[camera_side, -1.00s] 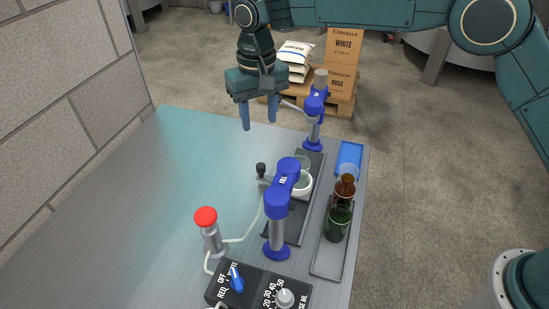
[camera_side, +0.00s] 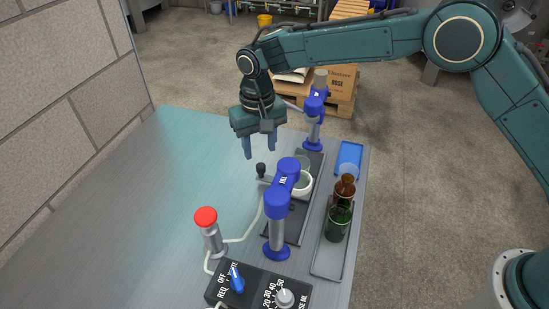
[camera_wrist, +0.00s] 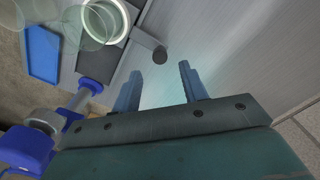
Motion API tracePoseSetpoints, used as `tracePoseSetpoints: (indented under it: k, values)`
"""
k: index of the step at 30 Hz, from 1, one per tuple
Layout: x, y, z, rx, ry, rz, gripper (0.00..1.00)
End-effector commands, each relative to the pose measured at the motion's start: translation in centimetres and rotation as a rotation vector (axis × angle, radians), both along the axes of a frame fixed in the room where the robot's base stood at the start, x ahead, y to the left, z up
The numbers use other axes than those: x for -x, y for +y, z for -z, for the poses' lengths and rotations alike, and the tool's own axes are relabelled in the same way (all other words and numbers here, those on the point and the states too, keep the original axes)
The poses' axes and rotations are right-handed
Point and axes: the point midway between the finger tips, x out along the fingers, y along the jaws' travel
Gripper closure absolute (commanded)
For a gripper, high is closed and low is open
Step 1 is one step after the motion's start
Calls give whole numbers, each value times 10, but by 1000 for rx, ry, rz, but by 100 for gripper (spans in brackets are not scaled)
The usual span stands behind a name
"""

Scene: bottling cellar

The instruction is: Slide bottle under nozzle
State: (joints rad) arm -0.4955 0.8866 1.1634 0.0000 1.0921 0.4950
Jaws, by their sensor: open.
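A clear glass bottle (camera_side: 303,163) stands at a white ring-shaped holder (camera_side: 304,190) on the dark track; I cannot tell how it sits in it. A grey lever with a black knob (camera_side: 261,169) sticks out to the left of the holder. The near blue nozzle head (camera_side: 281,189) partly hides the holder. A second blue nozzle post (camera_side: 314,105) stands at the track's far end. My gripper (camera_side: 260,154) is open and empty, above the bench, just beyond the knob. In the wrist view, the knob (camera_wrist: 160,54) shows beyond the gap between my fingertips.
A brown bottle (camera_side: 345,188) and a green bottle (camera_side: 337,224) stand in a grey tray (camera_side: 325,268) at right. A blue tray (camera_side: 349,153) lies behind them. A red button post (camera_side: 208,228) and control box (camera_side: 257,285) stand in front. The bench at left is clear.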

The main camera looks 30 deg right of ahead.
Motion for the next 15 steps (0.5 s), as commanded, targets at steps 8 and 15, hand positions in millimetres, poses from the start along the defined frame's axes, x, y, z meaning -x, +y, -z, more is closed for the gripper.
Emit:
tracePoseSetpoints:
  k: [8, 15]
  values:
    - [0, 0, 40, 1, 2, 0, 57]
    - [0, 0, 56, 0, 0, 0, 57]
